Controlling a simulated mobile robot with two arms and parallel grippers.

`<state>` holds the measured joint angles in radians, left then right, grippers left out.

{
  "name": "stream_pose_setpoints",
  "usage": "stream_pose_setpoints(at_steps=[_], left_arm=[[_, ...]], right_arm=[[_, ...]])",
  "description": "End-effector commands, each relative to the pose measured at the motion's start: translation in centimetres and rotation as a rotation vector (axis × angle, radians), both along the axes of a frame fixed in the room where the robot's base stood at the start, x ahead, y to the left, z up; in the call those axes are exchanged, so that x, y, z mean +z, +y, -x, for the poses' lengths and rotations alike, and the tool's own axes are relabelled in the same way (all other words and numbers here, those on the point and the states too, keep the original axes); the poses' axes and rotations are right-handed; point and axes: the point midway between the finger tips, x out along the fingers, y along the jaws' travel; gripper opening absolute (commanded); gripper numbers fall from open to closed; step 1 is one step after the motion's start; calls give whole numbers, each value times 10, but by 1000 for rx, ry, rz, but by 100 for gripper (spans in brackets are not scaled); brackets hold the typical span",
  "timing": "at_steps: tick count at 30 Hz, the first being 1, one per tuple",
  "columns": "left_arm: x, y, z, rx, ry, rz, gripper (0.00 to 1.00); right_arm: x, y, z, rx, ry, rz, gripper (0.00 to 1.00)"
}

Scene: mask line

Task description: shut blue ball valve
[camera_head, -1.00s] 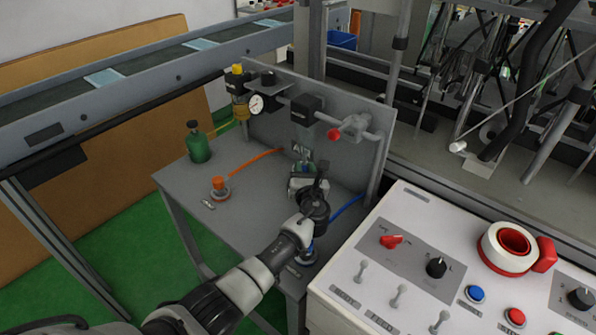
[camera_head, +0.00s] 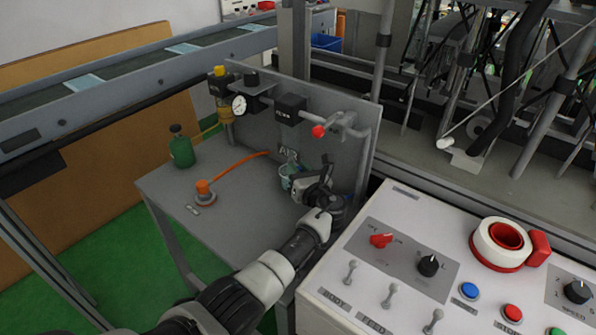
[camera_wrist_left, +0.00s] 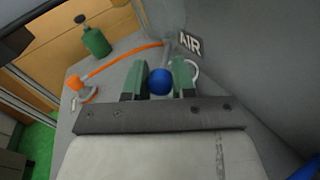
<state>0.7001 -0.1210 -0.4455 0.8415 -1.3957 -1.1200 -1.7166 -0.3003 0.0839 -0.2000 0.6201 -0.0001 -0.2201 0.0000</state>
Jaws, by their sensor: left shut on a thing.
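A round blue knob (camera_wrist_left: 160,82) sits between the two green fingers of my left gripper (camera_wrist_left: 159,75) in the left wrist view. The fingers are shut on it from both sides. In the head view my left gripper (camera_head: 289,176) is over the right part of the grey bench, close to the back panel. The blue knob is hidden there, and the gripper and arm cover the blue valve's body. A piece of blue hose (camera_wrist_left: 306,172) shows at the lower right of the left wrist view. My right gripper is not in view.
An orange valve (camera_head: 204,189) with an orange hose and a green bottle (camera_head: 181,150) stand on the bench (camera_head: 215,228) to the left. The back panel (camera_head: 335,150) carries a gauge (camera_head: 239,104) and a red knob (camera_head: 318,131). A control console (camera_head: 340,270) borders the right side.

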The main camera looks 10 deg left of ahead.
Motion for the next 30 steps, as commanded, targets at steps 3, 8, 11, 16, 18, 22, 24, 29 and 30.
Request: stream_pose_setpoints(at_steps=[3,8,11,16,18,22,24,29,30], left_arm=[[0,0,0,-1,1,1,30],[0,0,0,-1,0,0,51],[0,0,0,-1,0,0,51],[0,0,0,-1,0,0,51],[0,0,0,-1,0,0,51],[0,1,0,-11,0,0,51],[1,2,1,-34,1,0,51],[4,6,3,-148,1,-3,51],[4,8,3,-188,2,-4,51]], right_arm=[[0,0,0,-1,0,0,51],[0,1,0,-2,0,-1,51],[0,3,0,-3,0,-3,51],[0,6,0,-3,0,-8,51],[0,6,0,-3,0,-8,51],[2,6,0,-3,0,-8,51],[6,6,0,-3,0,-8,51],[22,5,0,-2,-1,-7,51],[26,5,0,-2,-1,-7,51]])
